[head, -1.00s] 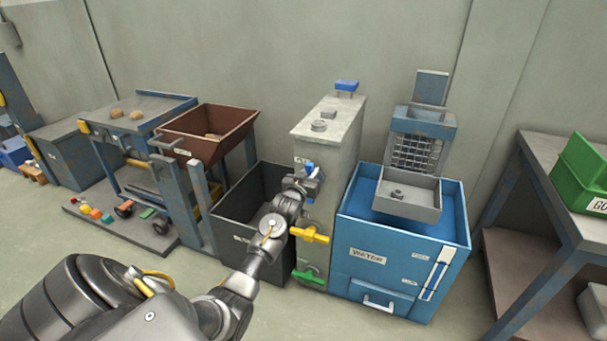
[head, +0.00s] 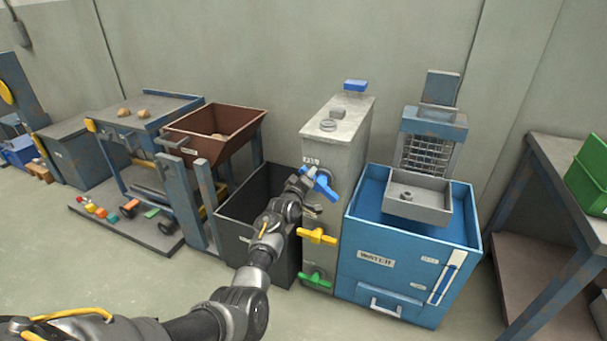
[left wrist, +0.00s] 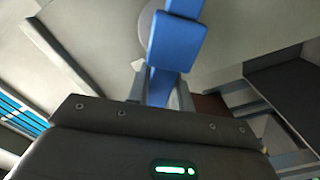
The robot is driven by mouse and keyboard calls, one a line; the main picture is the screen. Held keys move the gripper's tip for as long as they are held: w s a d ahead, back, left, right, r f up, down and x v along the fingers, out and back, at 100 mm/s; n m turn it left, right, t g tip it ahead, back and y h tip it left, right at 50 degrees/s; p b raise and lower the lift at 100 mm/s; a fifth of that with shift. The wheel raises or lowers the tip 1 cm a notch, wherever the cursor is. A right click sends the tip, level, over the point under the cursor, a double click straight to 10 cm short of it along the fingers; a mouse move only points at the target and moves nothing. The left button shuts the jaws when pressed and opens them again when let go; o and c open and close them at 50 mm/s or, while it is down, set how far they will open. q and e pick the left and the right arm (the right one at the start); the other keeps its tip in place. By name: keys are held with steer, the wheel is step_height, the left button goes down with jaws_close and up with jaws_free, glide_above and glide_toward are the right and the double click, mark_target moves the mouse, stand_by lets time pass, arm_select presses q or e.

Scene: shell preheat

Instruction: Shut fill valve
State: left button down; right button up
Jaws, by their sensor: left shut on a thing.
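The grey cabinet (head: 337,150) has three valve handles on its narrow front: blue (head: 325,187) at the top, yellow (head: 316,236) in the middle and green (head: 315,280) at the bottom. A small label above the blue handle is too small to read surely. My left gripper (head: 309,176) is at the blue handle, which slants down to the right. In the left wrist view the blue handle (left wrist: 177,42) runs between the fingers of my left gripper (left wrist: 156,88), shut on it. My right gripper is not in view.
A blue water tank (head: 400,248) with a grey tray (head: 415,198) stands close on the right. A dark open bin (head: 238,220) stands on the left beside my arm. A brown hopper (head: 210,132) is farther left. Open floor lies in front.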

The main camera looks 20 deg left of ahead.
arm_select(q)
steer(key=shift+a+f+n, duration=0.1)
steer(key=shift+f+n, duration=0.4)
steer(key=shift+n, duration=0.7)
steer(key=shift+a+f+n, duration=0.15)
steer(key=shift+f+n, duration=0.3)
steer(key=shift+n, duration=0.75)
steer(key=shift+a+f+n, duration=0.1)
steer(key=shift+f+n, duration=0.4)
steer(key=shift+n, duration=0.7)
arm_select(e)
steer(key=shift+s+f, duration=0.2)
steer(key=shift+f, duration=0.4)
arm_select(q)
steer(key=c, duration=1.2)
jaws_free()
steer(key=shift+c, duration=0.2)
steer(key=s+p, duration=0.3)
steer(key=s, duration=0.8)
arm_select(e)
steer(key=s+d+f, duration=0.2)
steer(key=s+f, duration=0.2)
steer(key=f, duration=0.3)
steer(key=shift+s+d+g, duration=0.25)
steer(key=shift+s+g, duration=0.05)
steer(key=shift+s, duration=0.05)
